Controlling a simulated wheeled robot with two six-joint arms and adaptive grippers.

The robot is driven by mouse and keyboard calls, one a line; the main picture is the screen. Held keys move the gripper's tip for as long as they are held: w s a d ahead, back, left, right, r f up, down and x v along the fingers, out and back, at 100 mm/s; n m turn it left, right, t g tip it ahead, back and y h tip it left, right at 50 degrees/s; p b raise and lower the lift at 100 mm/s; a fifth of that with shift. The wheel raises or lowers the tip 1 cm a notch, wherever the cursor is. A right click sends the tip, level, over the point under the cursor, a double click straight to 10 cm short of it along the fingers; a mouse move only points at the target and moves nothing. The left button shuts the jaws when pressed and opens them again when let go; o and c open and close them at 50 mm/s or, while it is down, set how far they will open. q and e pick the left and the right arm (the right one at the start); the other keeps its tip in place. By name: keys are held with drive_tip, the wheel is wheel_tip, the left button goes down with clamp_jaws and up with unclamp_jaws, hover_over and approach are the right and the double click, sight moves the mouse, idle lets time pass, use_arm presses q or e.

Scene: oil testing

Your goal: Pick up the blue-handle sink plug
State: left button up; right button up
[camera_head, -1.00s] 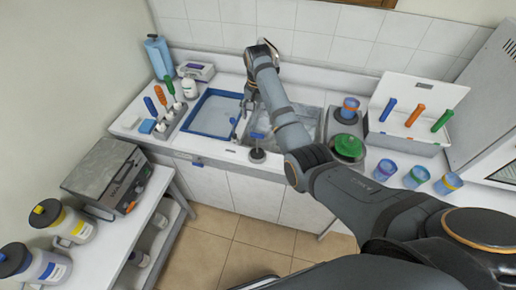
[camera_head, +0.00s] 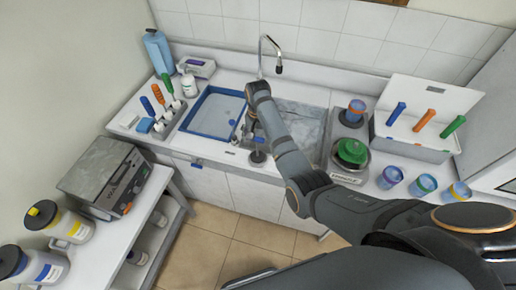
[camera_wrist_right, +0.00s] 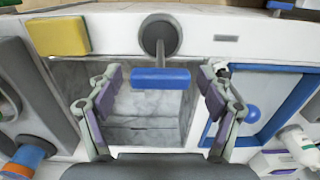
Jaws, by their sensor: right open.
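The sink plug (camera_head: 257,157) stands upright at the front edge of the sink counter, with a dark round base and a blue bar handle. In the right wrist view its blue handle (camera_wrist_right: 160,78) lies crosswise at the centre, in line with the gap between the fingers. My right gripper (camera_head: 249,132) is just behind the plug in the head view, above the sink's left side. In the wrist view the right gripper (camera_wrist_right: 160,90) is open, one finger on each side of the handle and apart from it. My left gripper is not in view.
The sink (camera_head: 305,117) lies behind, partly covered by my right arm, with a faucet (camera_head: 264,60) at its back. A blue-rimmed basin (camera_head: 188,118) is at left. A yellow block (camera_wrist_right: 58,36) shows near the plug in the wrist view. Cups and a scale stand at right.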

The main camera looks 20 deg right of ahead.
drive_tip(key=shift+s+a+r, duration=0.35)
drive_tip(key=shift+s, duration=0.1)
drive_tip(key=c, duration=0.6)
drive_tip(key=shift+d+f, duration=0.1)
drive_tip(key=shift+f, duration=0.05)
drive_tip(key=c, duration=1)
drive_tip(key=shift+c, duration=0.2)
